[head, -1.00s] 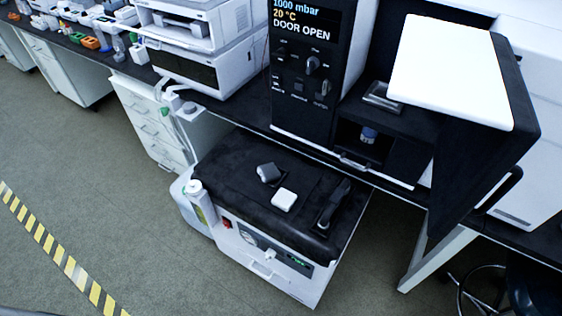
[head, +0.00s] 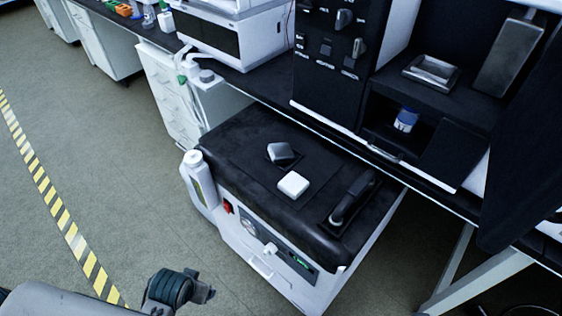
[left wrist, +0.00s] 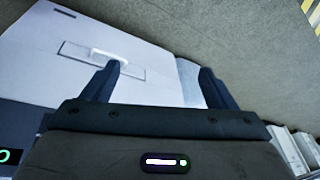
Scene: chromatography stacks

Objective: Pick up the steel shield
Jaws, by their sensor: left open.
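A grey metal plate (head: 508,58), which looks like the steel shield, leans upright inside the open dark chamber at the upper right of the head view. A shallow steel tray (head: 432,73) lies beside it on the chamber's ledge. I cannot be sure which of the two is the shield. My left gripper (left wrist: 160,69) is open and empty in the left wrist view, in front of a white cabinet face with a handle. My left arm shows at the bottom left of the head view, far from the plate. My right gripper is not in view.
A white cart (head: 262,268) with a black top carries a grey block (head: 283,153), a white block (head: 293,185) and a black handle (head: 352,200). A white bottle (head: 199,178) hangs at its left. A blue-capped vial (head: 406,119) stands in a niche below the tray. Floor at left is clear.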

